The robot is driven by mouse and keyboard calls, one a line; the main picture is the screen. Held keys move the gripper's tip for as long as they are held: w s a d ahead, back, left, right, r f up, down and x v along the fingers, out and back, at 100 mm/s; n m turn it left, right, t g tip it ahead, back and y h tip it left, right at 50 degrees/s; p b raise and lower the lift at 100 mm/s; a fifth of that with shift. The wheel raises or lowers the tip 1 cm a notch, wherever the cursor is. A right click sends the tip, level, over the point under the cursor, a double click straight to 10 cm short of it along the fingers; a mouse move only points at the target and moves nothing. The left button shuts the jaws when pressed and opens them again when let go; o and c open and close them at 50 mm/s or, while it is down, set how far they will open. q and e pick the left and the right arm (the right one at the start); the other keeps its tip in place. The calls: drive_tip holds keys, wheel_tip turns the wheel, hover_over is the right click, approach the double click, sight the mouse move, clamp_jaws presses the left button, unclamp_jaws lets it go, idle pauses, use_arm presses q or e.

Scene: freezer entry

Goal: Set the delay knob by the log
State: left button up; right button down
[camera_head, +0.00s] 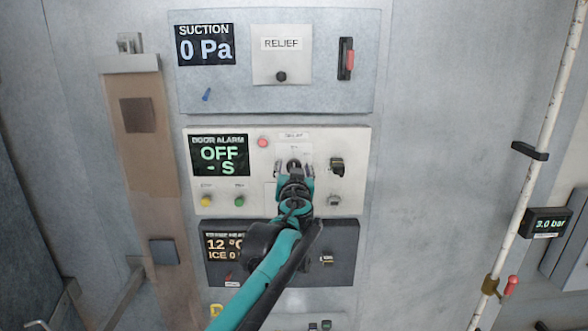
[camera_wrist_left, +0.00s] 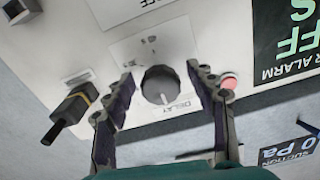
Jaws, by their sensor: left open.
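The delay knob (camera_wrist_left: 160,86) is a round dark knob with a pale pointer line, on the white door alarm panel (camera_head: 352,200). In the left wrist view it sits between the two fingers of my left gripper (camera_wrist_left: 163,95), which is open, with a gap on each side. The word DELAY shows beside it. In the head view my left gripper (camera_head: 294,168) covers most of the knob. The door alarm display (camera_head: 219,155) reads OFF and - S. The log is not identifiable in these frames. My right gripper is not in view.
A red light (camera_head: 263,142) and a dark switch (camera_head: 337,166) flank the knob; yellow (camera_head: 206,201) and green (camera_head: 239,201) buttons sit lower left. The suction panel (camera_head: 230,93) is above, a dark panel (camera_head: 345,240) below. A pipe (camera_head: 541,150) stands at right.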

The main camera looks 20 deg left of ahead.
use_arm(q)
drive_tip(key=v, duration=1.2)
drive_tip(key=s+a+f+g+b, duration=0.2)
drive_tip(key=s+f+b, duration=0.3)
drive_tip(key=f, duration=0.6)
drive_tip(key=s+a+f+n+g+b, duration=0.15)
drive_tip(key=s+a+f+b, duration=0.35)
drive_tip(key=f, duration=0.7)
drive_tip(key=s+f+g+b, duration=0.3)
drive_tip(key=f+b, duration=0.4)
drive_tip(key=f, duration=0.4)
drive_tip(key=s+d+f+m+g+h+b, duration=0.1)
drive_tip(key=s+f+b, duration=0.3)
drive_tip(key=f, duration=0.5)
drive_tip(key=s+d+f+m+g+h+b, duration=0.1)
drive_tip(key=s+d+f+h+b, duration=0.1)
drive_tip(key=f, duration=0.7)
drive_tip(key=s+d+f+m+g+h+b, duration=0.1)
drive_tip(key=s+d+f+g+h+b, duration=0.1)
drive_tip(key=s+f+b, duration=0.4)
wheel_tip(320, 180, down, 4)
drive_tip(key=shift+s+d+r, duration=0.1)
drive_tip(key=shift+s+d, duration=0.2)
drive_tip(key=shift+d, duration=0.6)
